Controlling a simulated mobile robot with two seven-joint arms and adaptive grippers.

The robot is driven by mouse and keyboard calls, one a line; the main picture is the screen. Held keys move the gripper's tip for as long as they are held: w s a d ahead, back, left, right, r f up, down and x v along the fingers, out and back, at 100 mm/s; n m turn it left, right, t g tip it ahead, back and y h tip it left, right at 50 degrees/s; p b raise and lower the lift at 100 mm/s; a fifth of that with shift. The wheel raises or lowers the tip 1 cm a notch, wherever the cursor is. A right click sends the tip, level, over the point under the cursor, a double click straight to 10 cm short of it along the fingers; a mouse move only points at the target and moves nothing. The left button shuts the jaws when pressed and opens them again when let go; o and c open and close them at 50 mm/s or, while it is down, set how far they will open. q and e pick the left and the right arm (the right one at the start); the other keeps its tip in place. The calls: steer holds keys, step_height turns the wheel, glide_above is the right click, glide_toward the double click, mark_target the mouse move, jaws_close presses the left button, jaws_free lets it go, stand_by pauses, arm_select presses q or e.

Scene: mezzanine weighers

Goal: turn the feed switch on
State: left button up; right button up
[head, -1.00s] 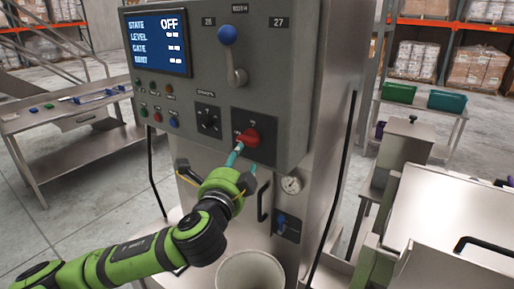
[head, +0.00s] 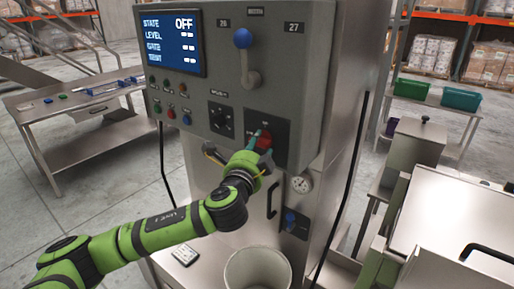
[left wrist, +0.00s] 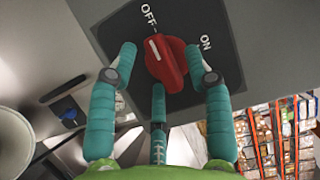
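The feed switch is a red rotary knob (head: 264,141) on a black plate low on the grey control box. In the left wrist view, the knob (left wrist: 166,62) has its white pointer line towards OFF, with ON to the right. My left gripper (head: 257,147) is at the knob. In the left wrist view, its teal fingers (left wrist: 162,68) are spread, one on each side of the knob and a third below. A gap shows on the left; I cannot tell whether the right finger touches. The display (head: 170,42) reads STATE OFF. My right gripper is not in view.
On the same box are a blue-knobbed lever (head: 245,58), a black rotary dial (head: 222,119) and several small buttons. A white bucket (head: 257,270) stands beneath.

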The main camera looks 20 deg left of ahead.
arm_select(q)
jaws_close()
steer(key=shift+f, duration=0.1)
steer(key=m+b, duration=0.1)
steer(key=m, duration=0.1)
steer(key=m+t+b, duration=0.1)
steer(key=m+b, duration=0.1)
steer(key=m+t+h+b, duration=0.1)
steer(key=m, duration=0.1)
steer(key=shift+a+f, duration=0.25)
steer(key=shift+w+a+r+m+t+h+b, duration=0.15)
steer(key=shift+m+h+b, duration=0.9)
steer(key=shift+m, duration=1.7)
steer(key=shift+a+r+m+t+h+b, duration=0.1)
steer(key=shift+a+m+t+h+b, duration=0.35)
steer(key=shift+m+h, duration=1.7)
steer(key=shift+w+d+r+m+h+b, duration=0.1)
steer(key=shift+m+h+b, duration=0.75)
steer(key=shift+m, duration=2.45)
steer(key=shift+r, duration=0.1)
